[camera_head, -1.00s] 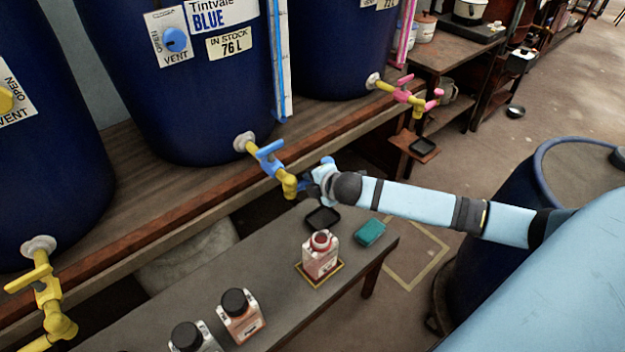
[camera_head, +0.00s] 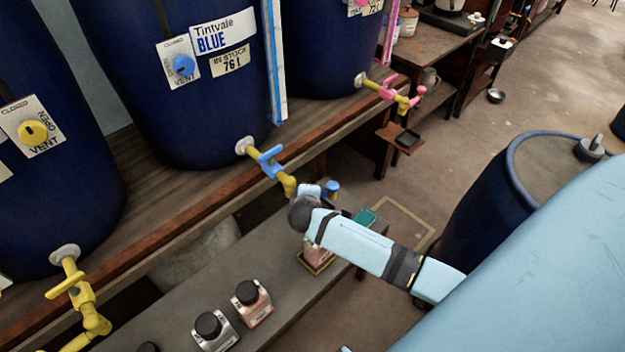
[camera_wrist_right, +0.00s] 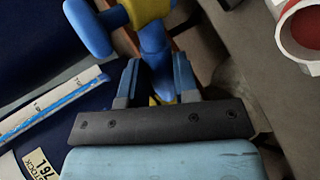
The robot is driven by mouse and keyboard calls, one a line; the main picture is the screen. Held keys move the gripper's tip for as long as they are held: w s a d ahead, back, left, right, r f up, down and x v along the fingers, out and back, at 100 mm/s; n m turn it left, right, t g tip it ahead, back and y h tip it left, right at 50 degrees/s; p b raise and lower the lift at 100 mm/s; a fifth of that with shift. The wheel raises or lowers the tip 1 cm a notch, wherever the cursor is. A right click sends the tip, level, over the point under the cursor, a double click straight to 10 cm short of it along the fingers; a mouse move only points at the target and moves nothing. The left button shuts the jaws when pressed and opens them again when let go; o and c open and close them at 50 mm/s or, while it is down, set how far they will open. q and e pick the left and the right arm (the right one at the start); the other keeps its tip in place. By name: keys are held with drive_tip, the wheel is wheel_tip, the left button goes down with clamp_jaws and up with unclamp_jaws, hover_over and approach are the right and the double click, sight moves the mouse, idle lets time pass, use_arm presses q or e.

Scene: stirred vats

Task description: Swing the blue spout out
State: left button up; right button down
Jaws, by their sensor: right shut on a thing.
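The blue vat's tap has a yellow body with a blue handle (camera_head: 268,158) and a yellow elbow (camera_head: 288,186) at its outer end. A blue knob (camera_head: 332,187) shows just right of my right gripper (camera_head: 312,190). In the right wrist view, a blue spout piece (camera_wrist_right: 154,40) comes down from a yellow collar (camera_wrist_right: 148,9) and runs between the fingers of my right gripper (camera_wrist_right: 156,62), which is shut on it. The tap handle (camera_wrist_right: 86,27) is apart, at upper left. In the head view, my wrist hides most of the spout.
A blue drum (camera_head: 488,200) stands right of my arm. A pink-handled tap (camera_head: 388,91) is farther back.

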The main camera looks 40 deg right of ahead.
drive_tip(key=shift+s+a+m+g+h+p, duration=0.2)
drive_tip(key=shift+a+m+g+h+p, duration=0.35)
drive_tip(key=shift+m+g, duration=0.65)
drive_tip(key=shift+s+a+m+g+h+p, duration=0.25)
drive_tip(key=shift+a+m+g+h, duration=0.35)
drive_tip(key=shift+a+m+g, duration=0.6)
drive_tip(key=shift+s+a+m+g+h+p, duration=0.15)
drive_tip(key=shift+a+m+g+h+p, duration=0.3)
drive_tip(key=shift+m+g, duration=0.75)
drive_tip(key=shift+d+m+t, duration=0.1)
drive_tip(key=shift+m+t, duration=0.2)
drive_tip(key=c, duration=0.9)
unclamp_jaws()
drive_tip(key=shift+o, duration=0.2)
